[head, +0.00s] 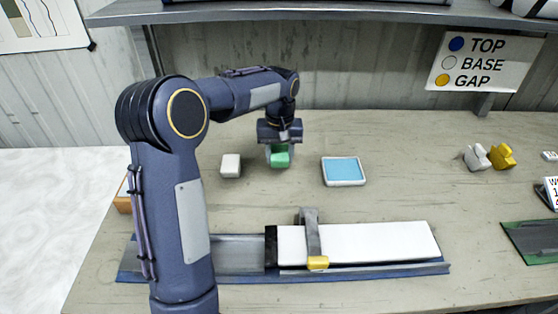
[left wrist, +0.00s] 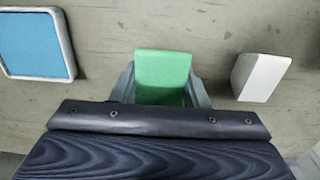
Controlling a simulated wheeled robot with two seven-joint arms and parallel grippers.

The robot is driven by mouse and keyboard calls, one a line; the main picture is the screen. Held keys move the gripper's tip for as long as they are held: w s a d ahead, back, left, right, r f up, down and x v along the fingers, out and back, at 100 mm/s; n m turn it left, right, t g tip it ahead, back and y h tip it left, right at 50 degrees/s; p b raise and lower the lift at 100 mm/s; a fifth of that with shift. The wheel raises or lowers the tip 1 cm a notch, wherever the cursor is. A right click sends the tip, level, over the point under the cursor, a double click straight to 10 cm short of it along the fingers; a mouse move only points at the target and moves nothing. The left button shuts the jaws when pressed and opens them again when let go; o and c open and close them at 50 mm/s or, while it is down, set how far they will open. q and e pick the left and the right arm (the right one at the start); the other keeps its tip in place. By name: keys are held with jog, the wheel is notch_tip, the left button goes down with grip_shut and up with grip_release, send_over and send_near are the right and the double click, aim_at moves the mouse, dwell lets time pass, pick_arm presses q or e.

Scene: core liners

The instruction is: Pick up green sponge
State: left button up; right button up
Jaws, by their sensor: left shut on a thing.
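The green sponge (head: 280,159) is a small block at the middle of the table in the head view. In the left wrist view the green sponge (left wrist: 162,77) sits between the two grey fingers. My left gripper (head: 279,155) is shut on it from above, and it also shows in the left wrist view (left wrist: 160,88). I cannot tell whether the sponge touches the table. My right gripper is in neither view.
A white block (head: 231,166) stands left of the sponge, and a blue-topped tray (head: 344,171) lies to its right. A long rail (head: 238,255) with a white liner (head: 375,242) and a clamp (head: 312,240) lies in front. White and yellow pieces (head: 502,156) stand at right.

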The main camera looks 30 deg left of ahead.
pick_arm(q)
jog(key=s+d+r+b, duration=0.1)
jog(key=s+d+r, duration=0.7)
jog(key=s, duration=0.2)
jog(key=shift+d+r, duration=0.35)
jog(key=shift+r, duration=0.05)
jog(key=o, duration=0.3)
jog(key=shift+c, duration=1.1)
jog(key=shift+w, duration=0.1)
